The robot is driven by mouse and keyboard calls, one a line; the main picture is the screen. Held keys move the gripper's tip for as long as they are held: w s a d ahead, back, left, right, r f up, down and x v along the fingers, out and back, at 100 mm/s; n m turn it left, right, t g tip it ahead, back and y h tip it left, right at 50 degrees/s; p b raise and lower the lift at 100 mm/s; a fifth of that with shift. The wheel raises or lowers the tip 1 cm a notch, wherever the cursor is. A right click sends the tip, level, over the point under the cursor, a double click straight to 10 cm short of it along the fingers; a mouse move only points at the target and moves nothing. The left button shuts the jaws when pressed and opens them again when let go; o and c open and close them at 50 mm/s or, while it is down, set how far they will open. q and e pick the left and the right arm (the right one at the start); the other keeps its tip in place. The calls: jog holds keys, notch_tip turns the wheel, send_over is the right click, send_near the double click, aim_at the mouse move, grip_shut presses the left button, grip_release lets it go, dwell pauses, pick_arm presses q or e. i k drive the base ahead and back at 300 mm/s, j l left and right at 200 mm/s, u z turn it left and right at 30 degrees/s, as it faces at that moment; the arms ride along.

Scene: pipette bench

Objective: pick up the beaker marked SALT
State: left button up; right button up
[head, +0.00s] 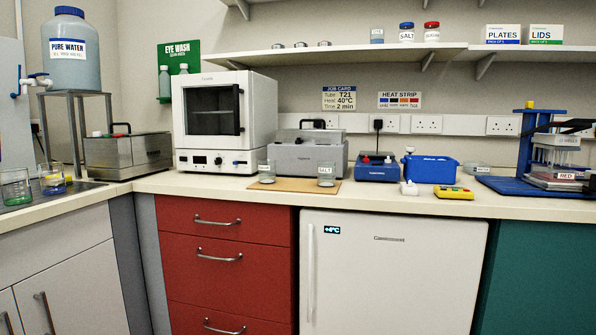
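The beaker marked SALT (326,174) is a small clear glass with a white label. It stands upright at the right end of a thin tan board (294,186) on the counter, in front of a grey metal lab device (308,155). A second small glass beaker (267,173) with a white label too small to read stands at the left end of the same board. Neither of my grippers can be made out in the head view, and nothing is holding the SALT beaker.
A white oven (224,120) stands left of the board. A blue device (376,169), a blue box (431,169) and a yellow device (453,193) stand to the right. A SALT jar (407,34) is on the shelf. The counter's front edge is close to the board.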

aim_at(326, 169)
jog(key=i+l+z, duration=0.25)
jog(key=i, duration=0.55)
jog(key=i+l+z, duration=0.1)
jog(key=i+z, duration=0.15)
jog(key=i, duration=0.55)
